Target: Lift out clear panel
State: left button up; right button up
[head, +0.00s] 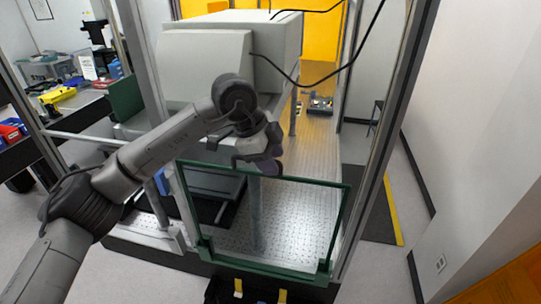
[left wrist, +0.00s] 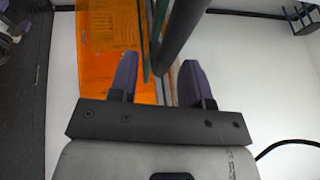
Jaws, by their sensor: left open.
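The clear panel, see-through with a dark green frame (head: 318,183), stands upright in the front opening of the machine enclosure. My left gripper (head: 266,163) is at the top edge of the frame, near its middle. In the left wrist view its two purple-grey fingers (left wrist: 158,78) are apart. A thin green strip (left wrist: 147,42), apparently the frame's edge, runs toward the gap between them. I cannot tell whether the fingers touch it. My right gripper is in neither view.
A large white housing (head: 205,65) sits behind and above the panel. Grey enclosure posts (head: 390,105) stand at the sides. A perforated metal table (head: 313,145) lies behind the panel. A black bin (head: 225,292) is on the floor in front. A cluttered bench (head: 75,110) is at left.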

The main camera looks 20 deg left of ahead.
pick_arm(q)
grip_shut()
dwell(0.9)
jog(key=c, duration=0.7)
grip_release()
grip_shut()
